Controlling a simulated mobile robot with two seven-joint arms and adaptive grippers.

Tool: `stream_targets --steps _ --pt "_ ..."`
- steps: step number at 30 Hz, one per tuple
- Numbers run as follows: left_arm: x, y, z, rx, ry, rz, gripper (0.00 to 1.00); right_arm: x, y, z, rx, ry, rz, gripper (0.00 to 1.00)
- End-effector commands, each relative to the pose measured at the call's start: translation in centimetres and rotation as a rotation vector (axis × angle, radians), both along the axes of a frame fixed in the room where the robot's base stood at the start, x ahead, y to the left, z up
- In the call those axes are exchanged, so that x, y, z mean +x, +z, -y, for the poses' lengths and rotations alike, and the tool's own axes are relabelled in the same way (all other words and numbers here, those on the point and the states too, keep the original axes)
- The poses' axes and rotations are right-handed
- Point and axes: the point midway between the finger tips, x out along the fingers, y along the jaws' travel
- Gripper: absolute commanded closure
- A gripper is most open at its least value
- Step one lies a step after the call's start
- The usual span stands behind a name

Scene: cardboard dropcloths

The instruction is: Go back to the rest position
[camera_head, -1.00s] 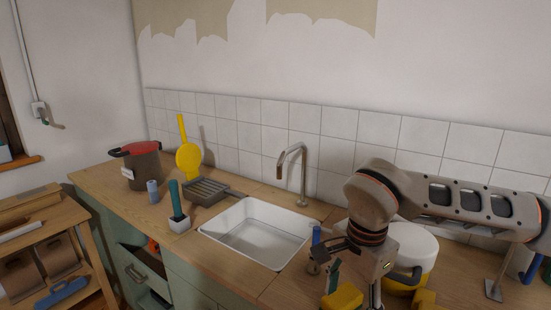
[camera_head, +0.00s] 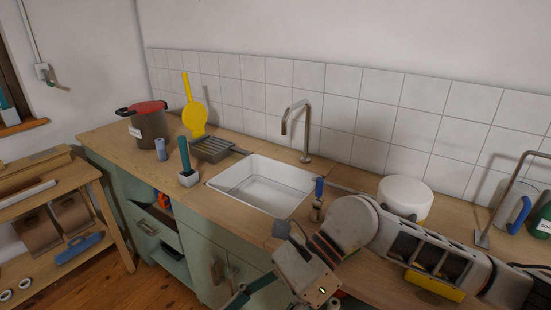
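My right arm comes in from the right and reaches over the counter (camera_head: 262,229). Its gripper (camera_head: 262,262) is low in the head view, in front of the counter's front edge and to the front of the sink (camera_head: 262,186). One dark fingertip shows clearly; the other side is unclear against a teal shape (camera_head: 238,297) at the bottom edge. I cannot tell whether the gripper is open or holds that shape. My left gripper is not in view.
A red-lidded pot (camera_head: 150,123), yellow paddle-like tool (camera_head: 194,108), teal-handled brush (camera_head: 186,160) and grey tray (camera_head: 212,149) stand left of the sink. A blue-handled tool (camera_head: 318,198), white round container (camera_head: 404,194) and faucet (camera_head: 306,130) are near my arm. A wooden shelf (camera_head: 85,178) stands left.

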Motion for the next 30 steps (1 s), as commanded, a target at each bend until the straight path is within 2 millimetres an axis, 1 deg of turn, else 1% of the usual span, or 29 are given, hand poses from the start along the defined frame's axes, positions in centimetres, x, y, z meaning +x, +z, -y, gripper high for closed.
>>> stream_targets --steps 1,4,6,8,9,11,12,14,16,17,18,20,21,23,24,26,27,29,30 --pt "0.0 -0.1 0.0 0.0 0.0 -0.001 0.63 -1.0 1.1 -1.5 0.082 -0.043 -0.11 0.42" --pt "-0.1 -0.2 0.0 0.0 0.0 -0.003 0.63 -1.4 3.9 -3.6 0.232 -0.142 -0.326 0.42" --pt "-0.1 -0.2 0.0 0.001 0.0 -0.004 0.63 -0.9 5.9 -4.4 0.331 -0.22 -0.486 0.42" --pt "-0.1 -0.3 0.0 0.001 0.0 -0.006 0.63 0.1 7.3 -4.7 0.41 -0.291 -0.628 0.42" --pt "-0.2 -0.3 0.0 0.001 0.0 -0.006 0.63 1.0 8.1 -4.6 0.462 -0.34 -0.727 0.42" --pt "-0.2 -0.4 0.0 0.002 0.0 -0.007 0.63 2.7 9.0 -4.2 0.535 -0.417 -0.875 0.42" --pt "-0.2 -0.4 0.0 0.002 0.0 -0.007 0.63 4.0 9.3 -3.7 0.58 -0.47 -0.976 0.42" --pt "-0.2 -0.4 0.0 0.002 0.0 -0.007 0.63 6.0 9.3 -2.7 0.646 -0.551 -1.132 0.42" --pt "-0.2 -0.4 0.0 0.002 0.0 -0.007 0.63 8.6 8.4 -1.0 0.719 -0.65 -1.316 0.42" --pt "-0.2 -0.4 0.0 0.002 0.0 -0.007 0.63 9.7 7.8 -0.2 0.748 -0.693 -1.394 0.42" --pt "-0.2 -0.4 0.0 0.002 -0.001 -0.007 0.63 11.1 6.7 1.0 0.786 -0.754 -1.502 0.42" --pt "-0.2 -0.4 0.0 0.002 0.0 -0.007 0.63 13.0 4.5 3.1 0.841 -0.843 -1.662 0.42" --pt "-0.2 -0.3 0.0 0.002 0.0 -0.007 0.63 14.0 2.6 4.6 0.876 -0.905 -1.769 0.42" --pt "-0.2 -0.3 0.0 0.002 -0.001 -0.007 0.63 15.3 -0.6 7.0 0.926 -0.999 -1.93 0.42" --pt "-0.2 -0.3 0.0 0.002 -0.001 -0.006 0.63 15.8 -2.8 8.5 0.957 -1.057 -2.031 0.42" --pt "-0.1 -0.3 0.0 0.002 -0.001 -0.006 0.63 16.0 -6.3 10.8 0.999 -1.144 -2.171 0.42" --pt "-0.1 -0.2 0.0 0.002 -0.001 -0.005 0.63 15.9 -8.7 12.2 1.025 -1.199 -2.263 0.42" --pt "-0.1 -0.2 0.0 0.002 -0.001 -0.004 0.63 15.4 -12.3 14.3 1.061 -1.281 -2.39 0.42" --pt "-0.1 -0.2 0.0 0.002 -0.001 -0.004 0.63 14.8 -14.6 15.6 1.086 -1.334 -2.469 0.42"
